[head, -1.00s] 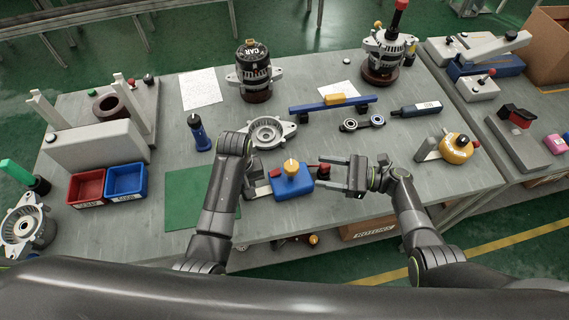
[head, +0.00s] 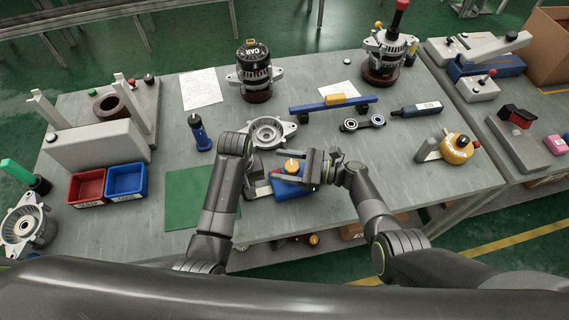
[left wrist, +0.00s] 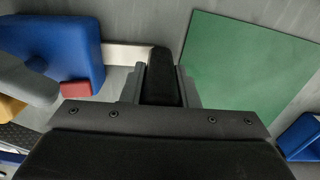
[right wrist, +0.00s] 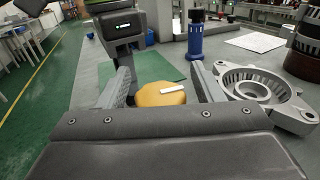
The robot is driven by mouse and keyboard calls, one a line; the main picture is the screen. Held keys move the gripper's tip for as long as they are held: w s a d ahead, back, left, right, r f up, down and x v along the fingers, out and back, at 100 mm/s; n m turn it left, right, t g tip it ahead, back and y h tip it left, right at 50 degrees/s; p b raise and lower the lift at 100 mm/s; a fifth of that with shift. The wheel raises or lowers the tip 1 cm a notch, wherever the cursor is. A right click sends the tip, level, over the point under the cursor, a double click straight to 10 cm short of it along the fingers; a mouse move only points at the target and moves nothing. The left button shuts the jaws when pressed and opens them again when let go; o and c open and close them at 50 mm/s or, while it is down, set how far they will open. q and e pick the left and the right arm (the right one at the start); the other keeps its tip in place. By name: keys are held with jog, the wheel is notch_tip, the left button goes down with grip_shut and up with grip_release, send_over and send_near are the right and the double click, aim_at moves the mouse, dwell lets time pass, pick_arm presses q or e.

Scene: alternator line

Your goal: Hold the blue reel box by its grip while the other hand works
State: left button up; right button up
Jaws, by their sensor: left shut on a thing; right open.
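The blue reel box (head: 290,190) sits at the table's front edge, with a yellow knob (head: 291,165) on top; it also shows in the left wrist view (left wrist: 55,35), with a small red block (left wrist: 76,89) on its side. My left gripper (left wrist: 162,85) is shut on the box's black grip (left wrist: 160,70); in the head view its jaws are mostly hidden by my wrist. My right gripper (head: 279,167) is open, its fingers on either side of the knob. In the right wrist view the knob's yellow top (right wrist: 160,94) lies between the fingers; contact cannot be told.
A green mat (head: 188,200) lies left of the box, with red (head: 87,188) and blue (head: 126,180) bins beyond. A metal housing (head: 268,132) stands just behind the box. A yellow round tool (head: 457,149) stands at right. Table between is clear.

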jog(key=shift+c, duration=0.4)
jog(key=c, duration=0.9)
jog(key=shift+w+d+m+t+h, duration=0.15)
jog(key=shift+m+t+h, duration=0.2)
jog(key=shift+m+t, duration=0.7)
jog(key=shift+w+a+m+t+h, duration=0.1)
jog(key=shift+m+t+h, duration=0.35)
jog(key=shift+t, duration=1)
jog(key=o, duration=1)
jog(key=shift+d, duration=0.1)
jog(key=v, duration=1.1)
jog(key=shift+s+d+f, duration=0.1)
jog(key=shift+d, duration=0.3)
